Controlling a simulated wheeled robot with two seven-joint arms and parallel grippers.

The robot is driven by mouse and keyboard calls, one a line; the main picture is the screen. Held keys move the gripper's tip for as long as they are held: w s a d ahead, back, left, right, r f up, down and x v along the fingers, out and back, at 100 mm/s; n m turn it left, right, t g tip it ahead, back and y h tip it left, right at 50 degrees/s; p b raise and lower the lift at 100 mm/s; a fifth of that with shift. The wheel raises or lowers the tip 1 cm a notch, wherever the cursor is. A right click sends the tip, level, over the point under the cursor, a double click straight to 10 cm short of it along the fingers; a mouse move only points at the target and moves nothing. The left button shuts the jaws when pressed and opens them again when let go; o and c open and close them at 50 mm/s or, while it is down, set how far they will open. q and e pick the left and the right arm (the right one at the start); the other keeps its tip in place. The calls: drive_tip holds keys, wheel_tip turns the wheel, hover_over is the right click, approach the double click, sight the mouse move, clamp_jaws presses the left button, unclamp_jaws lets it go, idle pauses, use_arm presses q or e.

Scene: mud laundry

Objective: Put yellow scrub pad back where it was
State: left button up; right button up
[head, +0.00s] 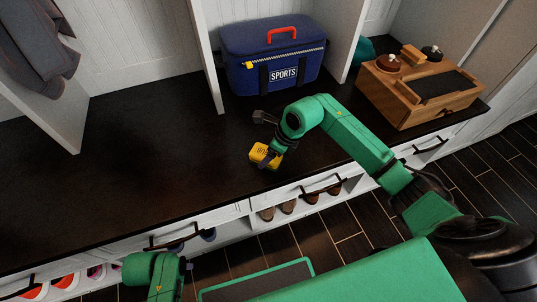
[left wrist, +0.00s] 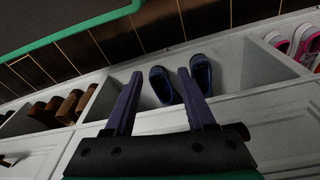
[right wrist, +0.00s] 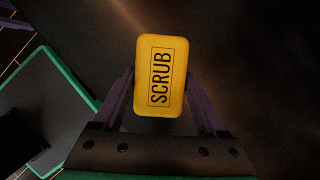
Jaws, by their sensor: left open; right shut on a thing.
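The yellow scrub pad (head: 264,155) is at my right gripper (head: 268,160), over the dark bench top near its front edge. In the right wrist view the pad (right wrist: 160,76), marked SCRUB, sits between the two fingers of the right gripper (right wrist: 160,105), which is shut on it. I cannot tell whether the pad touches the bench. My left gripper (left wrist: 160,80) is open and empty, pointing toward the shoe cubbies below the bench. In the head view only part of the left arm shows, at the bottom left.
The dark bench top (head: 130,150) is clear on the left. A blue SPORTS bag (head: 275,60) stands behind my right gripper, by a white divider (head: 210,60). A wooden box (head: 420,90) with brushes is at right. Shoes (left wrist: 160,85) fill cubbies below drawers.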

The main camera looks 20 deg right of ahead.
drive_tip(key=o, duration=1.4)
use_arm(q)
drive_tip(key=shift+r, duration=0.25)
use_arm(e)
drive_tip(key=shift+r, duration=0.3)
use_arm(q)
drive_tip(key=f, duration=0.1)
drive_tip(key=s+f+p, duration=0.1)
drive_tip(key=f, duration=0.1)
drive_tip(key=a+f+p, duration=0.1)
drive_tip(key=f, duration=0.1)
drive_tip(key=shift+s, duration=0.3)
use_arm(e)
drive_tip(key=v, duration=1.1)
drive_tip(key=shift+s+d+r, duration=0.1)
drive_tip(key=shift+d+r, duration=0.05)
drive_tip(key=shift+r, duration=0.1)
